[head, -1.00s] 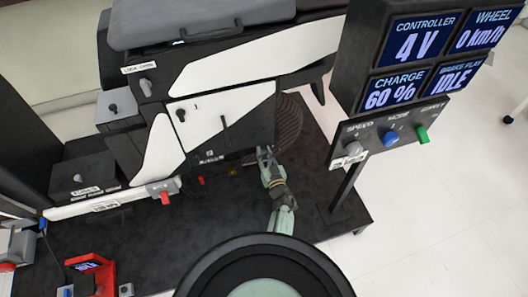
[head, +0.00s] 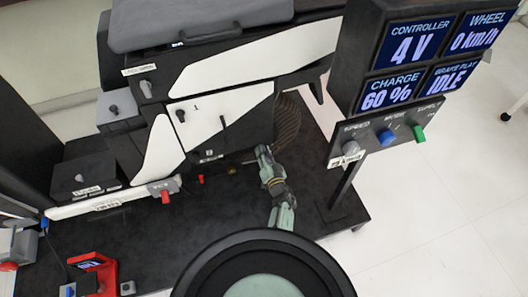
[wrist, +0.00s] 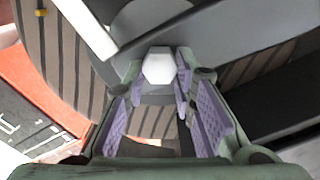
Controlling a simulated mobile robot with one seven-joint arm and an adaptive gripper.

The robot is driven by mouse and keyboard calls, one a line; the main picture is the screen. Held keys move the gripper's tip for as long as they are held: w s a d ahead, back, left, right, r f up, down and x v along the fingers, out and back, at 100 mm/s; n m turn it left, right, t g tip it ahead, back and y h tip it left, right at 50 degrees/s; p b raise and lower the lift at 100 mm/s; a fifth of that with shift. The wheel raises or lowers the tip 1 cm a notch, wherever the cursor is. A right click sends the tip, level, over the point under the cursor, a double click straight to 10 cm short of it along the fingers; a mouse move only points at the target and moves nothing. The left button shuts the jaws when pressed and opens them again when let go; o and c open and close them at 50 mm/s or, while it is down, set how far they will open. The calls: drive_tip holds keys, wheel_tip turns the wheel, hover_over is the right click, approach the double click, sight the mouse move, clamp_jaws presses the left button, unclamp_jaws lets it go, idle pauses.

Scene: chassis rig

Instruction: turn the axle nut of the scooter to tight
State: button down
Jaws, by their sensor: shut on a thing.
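The axle nut (wrist: 159,66) is a pale hexagonal head at the wheel's hub in the wrist view. My gripper (wrist: 161,80) has its purple-padded fingers on both sides of the nut, shut on it at the fingertips. In the head view my gripper (head: 264,153) reaches the lower side of the scooter (head: 245,105), beside the ridged brown wheel (head: 288,125). The nut is hidden there by the fingers. I see no mark showing how tight the nut is.
A display post with screens (head: 425,50) and a knob panel (head: 388,135) stands on the right. A red device (head: 95,272) sits at the lower left of the dark platform (head: 180,240). The platform in front of the scooter is mostly clear.

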drive_tip(key=c, duration=1.3)
unclamp_jaws()
drive_tip(key=shift+c, duration=0.2)
drive_tip(key=v, duration=1.2)
